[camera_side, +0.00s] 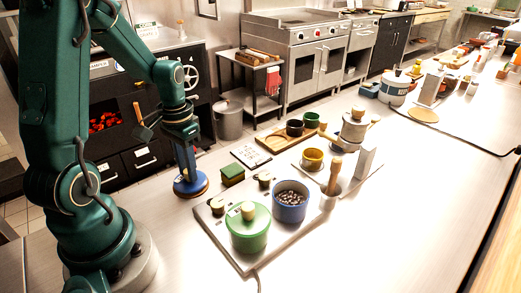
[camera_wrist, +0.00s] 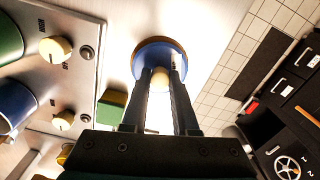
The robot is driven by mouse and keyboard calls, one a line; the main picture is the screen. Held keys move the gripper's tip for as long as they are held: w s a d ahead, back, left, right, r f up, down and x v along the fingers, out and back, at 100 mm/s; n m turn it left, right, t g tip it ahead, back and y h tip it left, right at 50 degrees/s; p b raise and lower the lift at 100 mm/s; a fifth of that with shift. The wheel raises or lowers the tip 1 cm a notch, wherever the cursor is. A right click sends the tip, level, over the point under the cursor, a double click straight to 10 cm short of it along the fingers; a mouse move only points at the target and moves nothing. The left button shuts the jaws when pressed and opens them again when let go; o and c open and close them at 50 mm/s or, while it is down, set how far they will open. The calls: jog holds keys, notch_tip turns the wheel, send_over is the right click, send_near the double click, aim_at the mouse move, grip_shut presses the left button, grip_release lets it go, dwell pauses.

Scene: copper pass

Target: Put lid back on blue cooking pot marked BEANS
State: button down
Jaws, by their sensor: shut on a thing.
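A blue lid with a tan rim and pale knob (camera_side: 190,186) is at the counter's near left edge. My gripper (camera_side: 188,172) points down and is shut on its knob. The wrist view shows the lid (camera_wrist: 150,51) beyond the fingertips (camera_wrist: 160,76), with the knob between them. I cannot tell whether the lid touches the counter. The blue pot (camera_side: 290,211) stands uncovered on the hob, with dark beans inside, to the right of my gripper. Part of the pot shows at the left of the wrist view (camera_wrist: 14,104). No BEANS marking is readable.
A green pot with its lid on (camera_side: 249,237) stands beside the blue pot on the hob (camera_side: 238,262). A green-topped sponge (camera_side: 232,175) lies between lid and hob.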

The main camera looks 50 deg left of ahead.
aim_at(203, 176)
notch_tip(203, 176, up, 8)
jog(key=shift+r, duration=0.2)
jog(key=shift+s+r, duration=0.1)
jog(key=shift+r, duration=0.2)
jog(key=w+d+r+m, duration=0.1)
jog(key=w+d+r, duration=0.2)
jog(key=w+d, duration=0.4)
jog(key=w+d+r+m, duration=0.2)
jog(key=w+d, duration=0.3)
jog(key=d, duration=0.4)
jog(key=shift+m, duration=0.8)
jog(key=shift+s+d+f, duration=0.1)
jog(key=shift+d+f, duration=0.75)
jog(key=shift+f, duration=0.35)
jog(key=shift+s+d+f, duration=0.15)
jog(key=shift+d+f, duration=0.65)
jog(key=shift+f, duration=0.45)
jog(key=shift+s+d+f, duration=0.1)
jog(key=shift+d+f, duration=0.75)
jog(key=shift+f, duration=0.35)
jog(key=shift+f, duration=0.15)
